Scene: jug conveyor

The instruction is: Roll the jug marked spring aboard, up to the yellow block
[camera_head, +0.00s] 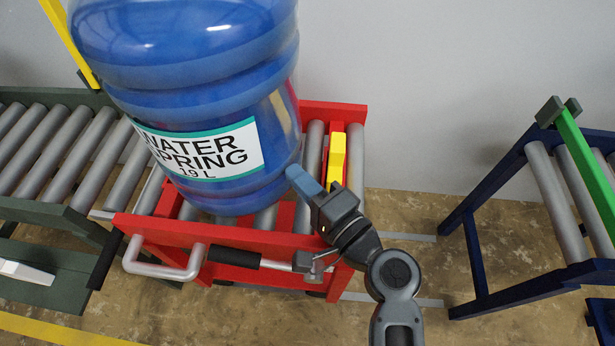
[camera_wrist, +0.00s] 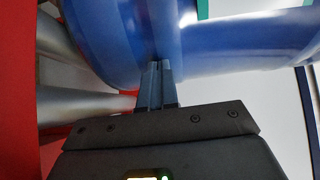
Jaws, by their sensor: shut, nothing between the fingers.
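The blue jug (camera_head: 195,75) with the white label reading "WATER SPRING 19 L" stands upright on the rollers of the red cart (camera_head: 205,232). The yellow block (camera_head: 337,157) stands at the cart's right end, to the right of the jug with a gap between them. My gripper (camera_head: 300,178) is shut, with its fingertips at the lower right side of the jug. In the wrist view the shut fingers (camera_wrist: 157,85) reach the jug's blue wall (camera_wrist: 130,40); whether they press on it I cannot tell.
A green-framed roller conveyor (camera_head: 60,135) adjoins the cart on the left, with a yellow bar (camera_head: 68,40) above it. A dark blue roller stand (camera_head: 490,195) with a green bar (camera_head: 588,165) is at the right, across open floor. The cart has a handle (camera_head: 165,268) in front.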

